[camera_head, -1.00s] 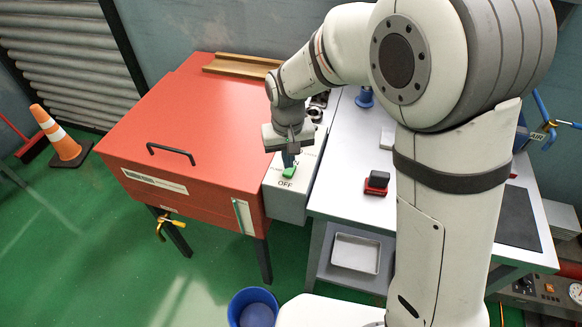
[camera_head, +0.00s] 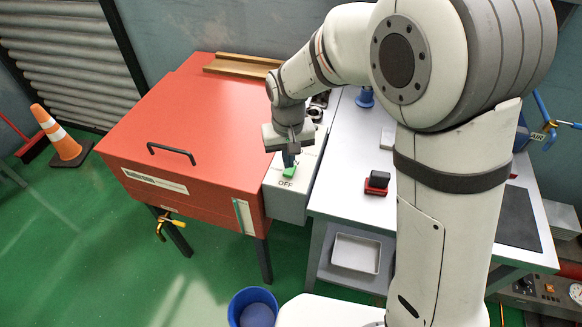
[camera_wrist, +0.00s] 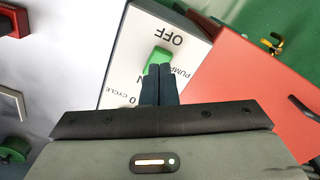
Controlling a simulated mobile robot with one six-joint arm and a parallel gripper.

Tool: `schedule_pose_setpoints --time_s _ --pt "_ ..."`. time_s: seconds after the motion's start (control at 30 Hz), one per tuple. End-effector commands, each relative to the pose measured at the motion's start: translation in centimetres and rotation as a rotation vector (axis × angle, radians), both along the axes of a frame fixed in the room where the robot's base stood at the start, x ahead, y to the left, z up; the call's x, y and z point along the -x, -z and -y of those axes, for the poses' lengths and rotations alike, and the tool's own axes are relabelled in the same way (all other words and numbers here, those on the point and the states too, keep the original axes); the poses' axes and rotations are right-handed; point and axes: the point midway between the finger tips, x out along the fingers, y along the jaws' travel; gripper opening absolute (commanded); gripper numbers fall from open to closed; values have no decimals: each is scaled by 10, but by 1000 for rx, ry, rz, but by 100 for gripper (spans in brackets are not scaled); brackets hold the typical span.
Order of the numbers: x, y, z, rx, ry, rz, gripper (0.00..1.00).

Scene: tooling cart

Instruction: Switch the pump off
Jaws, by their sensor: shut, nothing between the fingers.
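The pump switch is a green rocker (camera_head: 289,172) on a pale grey box (camera_head: 286,204), with OFF printed on the side nearer the camera and a partly covered ON on the other side. In the wrist view the green rocker (camera_wrist: 158,58) lies just beyond my fingertips, between the OFF print and the word PUMP. My gripper (camera_head: 289,162) is shut and empty, pointing down right at the rocker. Its two dark fingers also show pressed together in the wrist view (camera_wrist: 160,70). The fingertips overlap the rocker's edge; I cannot tell whether they touch it.
A red cabinet (camera_head: 190,130) with a black handle stands left of the switch box. A grey bench (camera_head: 350,195) to the right carries a red-based black block (camera_head: 377,182). A blue bucket (camera_head: 253,305) stands on the floor. Another knob on the box is near my gripper.

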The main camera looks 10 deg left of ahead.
Motion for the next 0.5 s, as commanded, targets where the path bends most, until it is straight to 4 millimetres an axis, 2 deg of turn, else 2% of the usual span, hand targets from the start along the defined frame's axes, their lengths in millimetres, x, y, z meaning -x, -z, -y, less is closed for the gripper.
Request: schedule_pose_setpoints --time_s 0.5 --pt "0 7 0 0 1 0 0"
